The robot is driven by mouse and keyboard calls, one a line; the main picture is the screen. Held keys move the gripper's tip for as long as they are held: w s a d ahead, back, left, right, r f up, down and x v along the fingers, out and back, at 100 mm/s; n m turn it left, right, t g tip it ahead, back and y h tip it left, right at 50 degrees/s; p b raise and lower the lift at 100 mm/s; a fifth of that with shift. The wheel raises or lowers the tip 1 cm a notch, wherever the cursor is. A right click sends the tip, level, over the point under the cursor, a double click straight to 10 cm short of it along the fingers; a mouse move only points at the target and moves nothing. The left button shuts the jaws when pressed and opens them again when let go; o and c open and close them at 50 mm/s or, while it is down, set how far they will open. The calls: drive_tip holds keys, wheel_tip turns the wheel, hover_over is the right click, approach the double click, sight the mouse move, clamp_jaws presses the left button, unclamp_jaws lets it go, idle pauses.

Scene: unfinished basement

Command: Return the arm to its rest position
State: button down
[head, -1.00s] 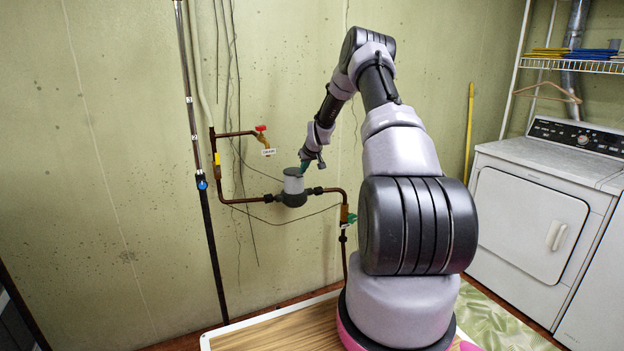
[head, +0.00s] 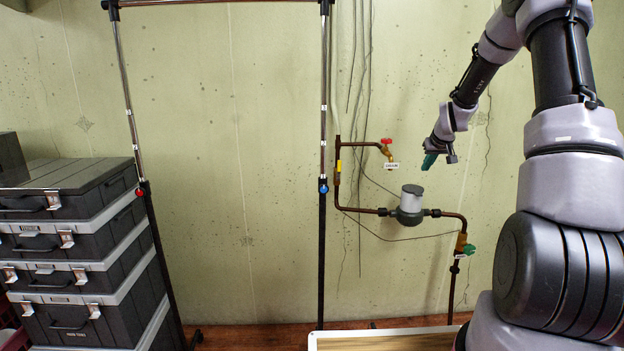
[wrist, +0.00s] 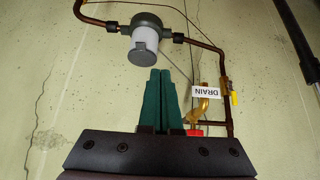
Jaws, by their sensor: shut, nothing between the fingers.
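My gripper (head: 430,161) is shut and empty, with green fingers pressed together. In the head view it is in the air in front of the wall, a little above and right of the grey water meter (head: 411,204). My arm reaches in from the right edge. In the wrist view the gripper (wrist: 161,72) points toward the pipework. The meter (wrist: 146,36) shows beyond the fingertips, apart from them.
Copper pipes carry a red-handled drain valve (head: 387,148) and a green-handled valve (head: 468,249). A metal rack frame (head: 323,230) stands left of them. Stacked grey cases (head: 70,240) fill the far left. A wooden tabletop (head: 385,340) lies at the bottom.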

drive_tip(key=s+a+r+m, duration=0.1)
drive_tip(key=s+a+r, duration=0.4)
drive_tip(key=s+r, duration=0.5)
drive_tip(key=s+a+r+m, duration=0.1)
drive_tip(key=s+a+r, duration=0.4)
drive_tip(key=s+r, duration=0.4)
drive_tip(key=s+a+r+m+y, duration=0.1)
drive_tip(key=s+a+r, duration=0.1)
drive_tip(key=s, duration=0.9)
drive_tip(key=s+a+r+m+y, duration=0.1)
drive_tip(key=s+a, duration=0.2)
drive_tip(key=s, duration=0.9)
drive_tip(key=shift+s+a+r, duration=0.2)
drive_tip(key=shift+a+r, duration=0.15)
